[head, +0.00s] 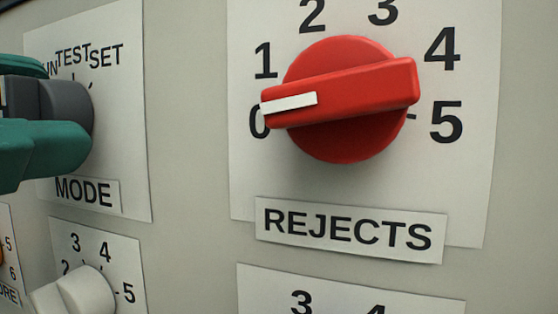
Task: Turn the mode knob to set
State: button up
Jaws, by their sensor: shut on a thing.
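The mode knob (67,112) is dark grey and sits at the left edge of the head view, on a white plate marked TEST and SET, with a partly hidden label ending in "UN". A MODE label (84,193) is below it. My gripper (38,108) has green fingers, one above and one below the knob's grip bar, and is shut on it. The fingers and the picture edge hide much of the knob, so I cannot tell which mark its pointer faces.
A large red REJECTS knob (345,98) stands out to the right, its white line between 0 and 1. A pale knob (85,291) with a number scale is below the mode plate. An orange part (2,250) shows at the left edge. Bare grey panel lies between plates.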

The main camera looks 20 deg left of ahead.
jog(key=m+b, duration=0.4)
jog(key=m, duration=0.4)
jog(key=shift+f+m, duration=0.1)
jog(key=shift+m, duration=0.2)
dwell(0.5)
jog(key=o, duration=1)
jog(key=shift+s, duration=0.1)
jog(key=s, duration=0.7)
jog(key=s+a+b, duration=0.1)
jog(key=s, duration=0.2)
jog(key=shift+s, duration=0.3)
